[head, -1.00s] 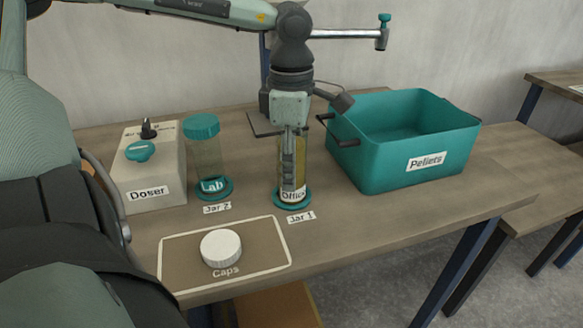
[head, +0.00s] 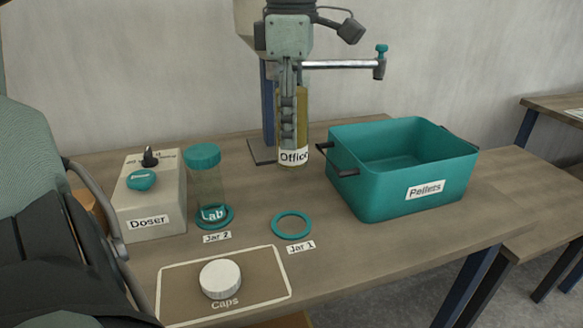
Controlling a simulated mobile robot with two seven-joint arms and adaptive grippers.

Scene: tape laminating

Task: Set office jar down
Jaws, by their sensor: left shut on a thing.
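The office jar (head: 293,157) is a clear, upright jar with a yellowish fill and a white "Office" label. My left gripper (head: 288,125) is shut on it from above and partly hides it. It appears held up near the back of the bench, in front of a stand. The teal ring at "Jar 1" (head: 291,225) lies empty on the bench, in front of and below the jar. My right gripper is not in view.
The Lab jar (head: 208,185) with a teal lid stands in the "Jar 2" ring (head: 215,217). The Doser box (head: 150,200) is at left, the teal Pellets bin (head: 392,190) at right. A white cap (head: 220,278) lies on the Caps mat (head: 180,285). A metal arm (head: 340,65) extends from the stand.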

